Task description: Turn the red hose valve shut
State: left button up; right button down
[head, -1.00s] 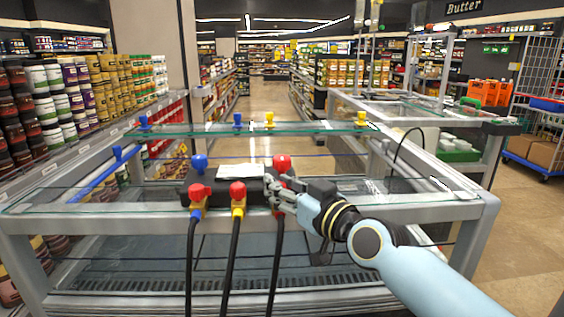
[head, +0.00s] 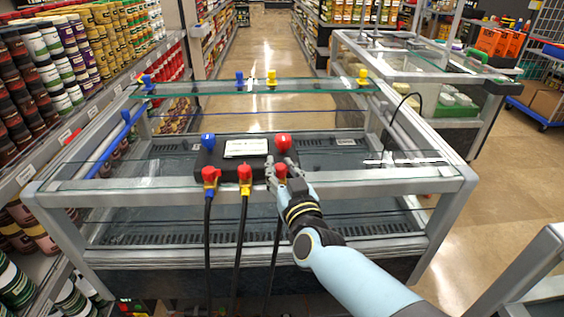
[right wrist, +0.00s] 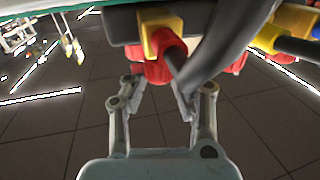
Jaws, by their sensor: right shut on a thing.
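Three hose valves with red handles line the front of a black pump block (head: 243,150). The right-hand one (head: 281,171), on the rightmost black hose (head: 277,232), is held by my right gripper (head: 281,177). In the right wrist view its red handle (right wrist: 155,71) sits between the two fingertips (right wrist: 158,82), under a yellow valve body (right wrist: 160,40). The fingers are shut on it; the hose partly covers the right finger. The left valve (head: 210,174) and middle valve (head: 245,173) are free. My left gripper is not in view.
A blue knob (head: 208,140) and a red knob (head: 283,143) stand on the block. A glass-topped metal frame (head: 420,180) surrounds it. The left hose (head: 207,240) and middle hose (head: 241,240) hang close left of my arm.

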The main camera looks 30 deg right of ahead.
dwell(0.4)
jog(key=c, duration=1)
grip_release()
jog(key=shift+c, duration=0.2)
jog(key=shift+s, duration=0.1)
jog(key=v, duration=1.2)
